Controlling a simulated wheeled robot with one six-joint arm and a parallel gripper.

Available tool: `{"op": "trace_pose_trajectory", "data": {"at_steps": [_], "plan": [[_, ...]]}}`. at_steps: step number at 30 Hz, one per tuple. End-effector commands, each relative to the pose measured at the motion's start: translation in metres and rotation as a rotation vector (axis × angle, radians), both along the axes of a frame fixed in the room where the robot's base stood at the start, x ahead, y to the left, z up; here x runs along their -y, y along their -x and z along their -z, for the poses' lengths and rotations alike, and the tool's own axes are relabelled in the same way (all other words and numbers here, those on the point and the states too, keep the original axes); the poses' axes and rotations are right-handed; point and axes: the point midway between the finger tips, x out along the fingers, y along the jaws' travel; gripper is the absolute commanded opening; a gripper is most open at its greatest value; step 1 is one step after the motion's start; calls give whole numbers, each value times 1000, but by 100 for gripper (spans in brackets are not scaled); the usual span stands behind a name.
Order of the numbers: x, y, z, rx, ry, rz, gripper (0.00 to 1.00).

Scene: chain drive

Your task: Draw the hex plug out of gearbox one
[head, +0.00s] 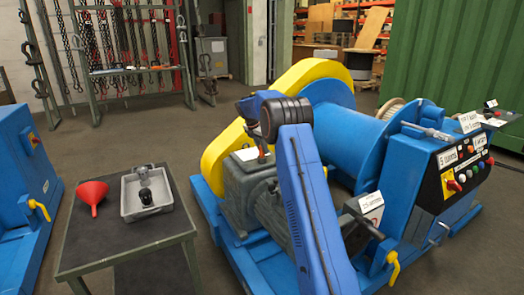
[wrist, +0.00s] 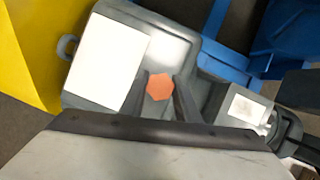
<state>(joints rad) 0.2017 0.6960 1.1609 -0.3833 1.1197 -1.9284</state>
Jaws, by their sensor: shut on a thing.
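The hex plug (wrist: 160,87) is a small orange-red hexagon on the top of the grey gearbox (wrist: 122,108), seen from above in the wrist view. My gripper (wrist: 161,92) has one dark finger on each side of the plug and is shut on it. Whether the plug sits fully in its hole or is partly raised, I cannot tell. In the head view the gearbox (head: 246,196) stands on the blue winch frame, and a bit of orange (head: 262,152) shows at its top. My own arm hides most of the gripper there.
A blue winch drum (head: 345,115) and yellow chain guard (head: 213,160) stand close around the gearbox. A control panel (head: 465,172) is at right. At left, a small table (head: 85,240) holds a red funnel (head: 92,195) and a grey tray (head: 128,205) with small items.

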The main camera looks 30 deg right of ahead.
Motion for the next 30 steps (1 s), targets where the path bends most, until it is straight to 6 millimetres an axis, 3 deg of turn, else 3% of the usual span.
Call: {"op": "trace_pose_trajectory", "data": {"at_steps": [30], "plan": [[0, 0, -42, 2, -1, -1, 7]]}}
